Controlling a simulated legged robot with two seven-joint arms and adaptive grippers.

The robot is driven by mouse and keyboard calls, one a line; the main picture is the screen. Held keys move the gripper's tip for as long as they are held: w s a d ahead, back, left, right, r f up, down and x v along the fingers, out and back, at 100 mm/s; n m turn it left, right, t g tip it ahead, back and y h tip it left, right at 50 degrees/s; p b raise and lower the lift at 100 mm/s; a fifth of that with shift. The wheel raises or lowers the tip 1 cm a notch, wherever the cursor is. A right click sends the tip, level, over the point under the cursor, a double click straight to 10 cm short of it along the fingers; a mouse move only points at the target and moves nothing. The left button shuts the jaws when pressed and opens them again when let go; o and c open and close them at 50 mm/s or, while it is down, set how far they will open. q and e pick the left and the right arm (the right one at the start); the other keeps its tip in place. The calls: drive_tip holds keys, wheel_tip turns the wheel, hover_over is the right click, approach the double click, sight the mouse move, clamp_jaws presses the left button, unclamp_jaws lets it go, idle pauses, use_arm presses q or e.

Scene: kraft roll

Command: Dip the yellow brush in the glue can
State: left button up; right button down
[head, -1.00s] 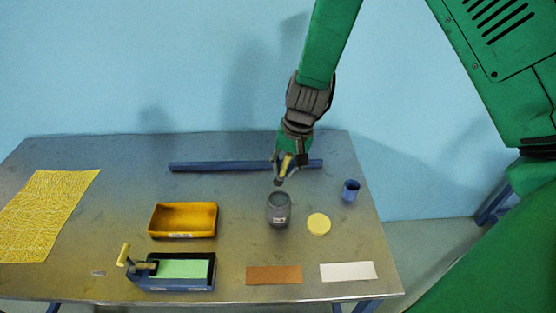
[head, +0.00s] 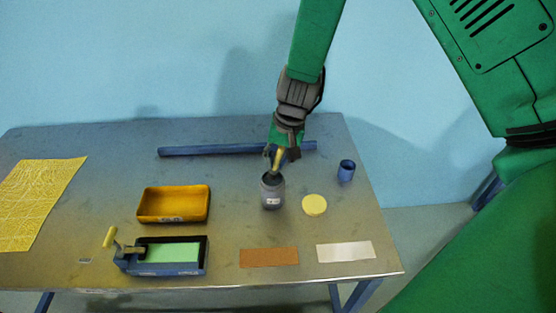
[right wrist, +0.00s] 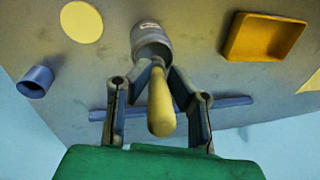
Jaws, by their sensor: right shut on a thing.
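The yellow brush (head: 278,157) is held by my right gripper (head: 276,153), which is shut on its handle. The brush's lower end is at the mouth of the grey glue can (head: 271,194), and its tip is hidden there. The can stands upright on the table. In the right wrist view the yellow handle (right wrist: 160,105) lies between the two fingers (right wrist: 157,95), with the can (right wrist: 150,38) just beyond it. My left gripper is not in view.
A yellow disc (head: 314,205) lies right of the can and a blue cup (head: 346,171) stands farther right. A blue bar (head: 205,150) lies behind. A yellow tray (head: 173,215), a blue box with a green pad (head: 170,253), and brown (head: 268,257) and white (head: 345,251) strips lie around.

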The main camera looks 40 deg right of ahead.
drive_tip(key=shift+a, duration=0.1)
drive_tip(key=shift+d+f, duration=0.2)
drive_tip(key=shift+d, duration=0.05)
idle(0.3)
drive_tip(key=shift+a+f+b, duration=0.15)
drive_tip(key=shift+f+b, duration=0.1)
drive_tip(key=shift+b, duration=0.05)
drive_tip(key=shift+s, duration=0.1)
idle(1.5)
drive_tip(key=shift+p, duration=0.3)
drive_tip(key=shift+r+p, duration=0.95)
wheel_tip(320, 180, up, 3)
drive_tip(key=p, duration=0.2)
drive_tip(key=shift+f+p, duration=0.1)
drive_tip(key=shift+p, duration=0.2)
drive_tip(key=shift+r+p, duration=0.7)
drive_tip(key=shift+r, duration=0.5)
